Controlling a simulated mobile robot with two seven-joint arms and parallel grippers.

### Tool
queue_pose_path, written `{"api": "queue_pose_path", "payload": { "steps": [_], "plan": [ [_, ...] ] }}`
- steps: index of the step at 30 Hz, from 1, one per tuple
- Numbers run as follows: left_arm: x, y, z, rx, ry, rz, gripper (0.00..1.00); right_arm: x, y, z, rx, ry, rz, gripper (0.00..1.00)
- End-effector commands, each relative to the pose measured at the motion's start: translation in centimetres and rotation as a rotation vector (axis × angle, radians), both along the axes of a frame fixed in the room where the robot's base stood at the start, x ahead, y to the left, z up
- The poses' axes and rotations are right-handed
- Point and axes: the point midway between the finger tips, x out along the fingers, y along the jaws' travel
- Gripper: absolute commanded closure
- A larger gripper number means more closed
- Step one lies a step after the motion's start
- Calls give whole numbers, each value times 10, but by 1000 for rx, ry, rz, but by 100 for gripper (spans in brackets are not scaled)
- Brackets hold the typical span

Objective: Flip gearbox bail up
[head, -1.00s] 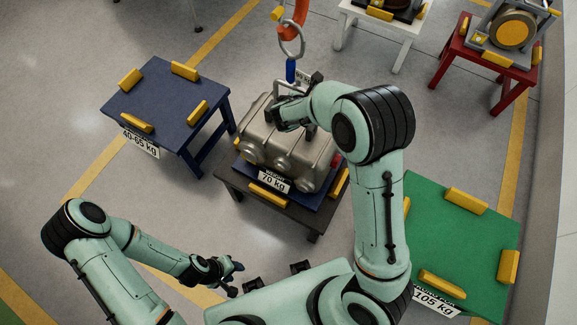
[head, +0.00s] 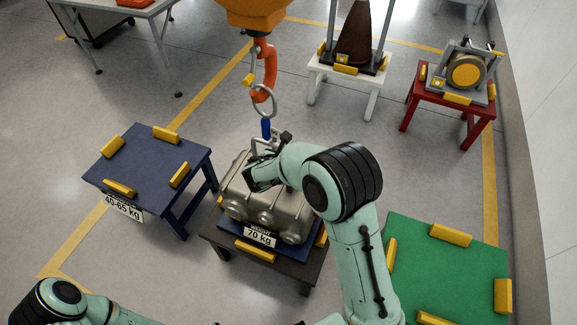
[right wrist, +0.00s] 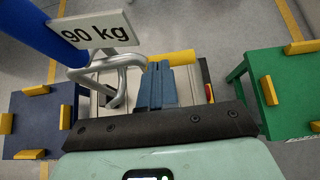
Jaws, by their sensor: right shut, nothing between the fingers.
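The grey metal gearbox (head: 285,217) sits on a dark table with a 70 kg label. Its bail, a silver tube loop (head: 256,146), rises from the gearbox top below the hanging hook, partly hidden by my right arm. It also shows in the right wrist view (right wrist: 118,63), left of my fingers, standing up off the top. My right gripper (right wrist: 157,85) is shut and empty over the gearbox, beside the bail; I cannot tell whether they touch. In the head view the right gripper (head: 250,180) is dark and low over the casing. My left gripper is out of view.
An orange hook (head: 270,70) with a ring and blue link (head: 266,129) hangs over the gearbox. A 90 kg sign (right wrist: 95,29) is close to the bail. A blue table (head: 145,165) stands left, a green one (head: 440,275) right; white and red stands are behind.

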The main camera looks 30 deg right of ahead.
Motion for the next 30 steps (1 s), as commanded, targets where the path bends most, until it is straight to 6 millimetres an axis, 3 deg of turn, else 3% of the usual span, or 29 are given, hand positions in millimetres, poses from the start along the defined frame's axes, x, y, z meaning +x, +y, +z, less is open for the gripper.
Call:
{"api": "queue_pose_path", "payload": {
  "steps": [1,6,12,18,30],
  "plan": [
    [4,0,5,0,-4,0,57,2,4,15,2,-10,1,100],
    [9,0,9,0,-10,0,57,-8,13,54,3,-8,1,100],
    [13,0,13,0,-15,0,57,-14,21,86,1,-6,2,100],
    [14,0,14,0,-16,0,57,-18,24,97,1,-3,2,100],
    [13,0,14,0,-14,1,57,-18,24,98,0,-2,2,100]
  ]
}}
